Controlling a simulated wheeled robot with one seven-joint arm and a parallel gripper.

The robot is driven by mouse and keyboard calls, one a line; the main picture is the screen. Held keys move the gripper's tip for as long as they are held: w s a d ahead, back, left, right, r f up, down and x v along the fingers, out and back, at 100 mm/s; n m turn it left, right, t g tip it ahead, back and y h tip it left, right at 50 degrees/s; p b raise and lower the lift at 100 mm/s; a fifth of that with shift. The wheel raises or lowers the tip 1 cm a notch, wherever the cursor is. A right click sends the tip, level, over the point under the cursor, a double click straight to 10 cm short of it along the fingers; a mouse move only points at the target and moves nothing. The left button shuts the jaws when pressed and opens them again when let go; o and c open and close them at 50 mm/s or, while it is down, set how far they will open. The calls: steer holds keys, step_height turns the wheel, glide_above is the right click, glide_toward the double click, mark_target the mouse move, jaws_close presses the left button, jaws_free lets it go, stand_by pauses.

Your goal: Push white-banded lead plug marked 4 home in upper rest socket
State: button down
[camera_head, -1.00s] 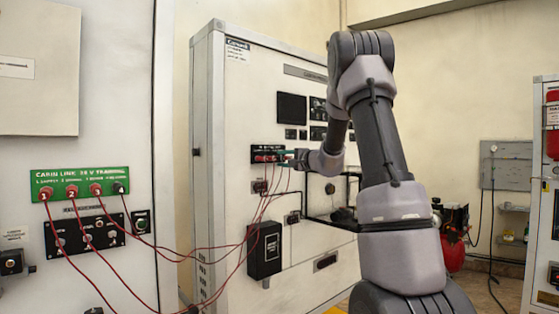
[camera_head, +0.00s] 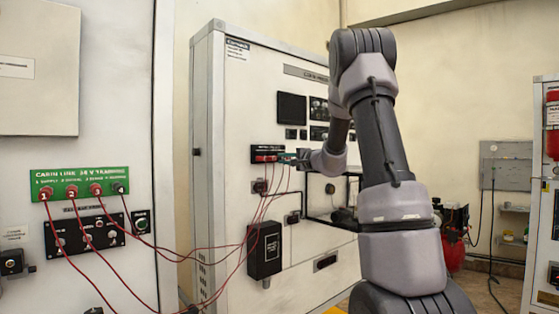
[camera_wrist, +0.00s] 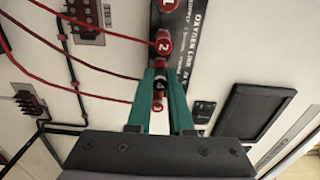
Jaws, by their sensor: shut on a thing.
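My gripper (camera_wrist: 161,72) has teal fingers closed around a small dark plug with a white band (camera_wrist: 160,85), at the oxygen line panel in the wrist view. The mark on this plug is too small to read surely. The fingers hide part of it, and I cannot tell how deep it sits. A red plug marked 2 (camera_wrist: 164,44) sits just above the fingertips, and another red plug (camera_wrist: 157,106) shows lower, between the fingers. In the head view my gripper (camera_head: 287,157) is at the right part of the dark upper panel (camera_head: 266,148) on the cabinet.
Red leads (camera_head: 215,247) sag between the cabinet and the green panel (camera_head: 80,183) at left, which holds numbered plugs. Leads (camera_wrist: 90,57) also cross left of my fingers in the wrist view. A black box (camera_head: 265,250) hangs below the upper panel.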

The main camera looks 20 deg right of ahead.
mark_target(285, 159)
steer(key=shift+v, duration=2.15)
steer(key=shift+f, duration=0.1)
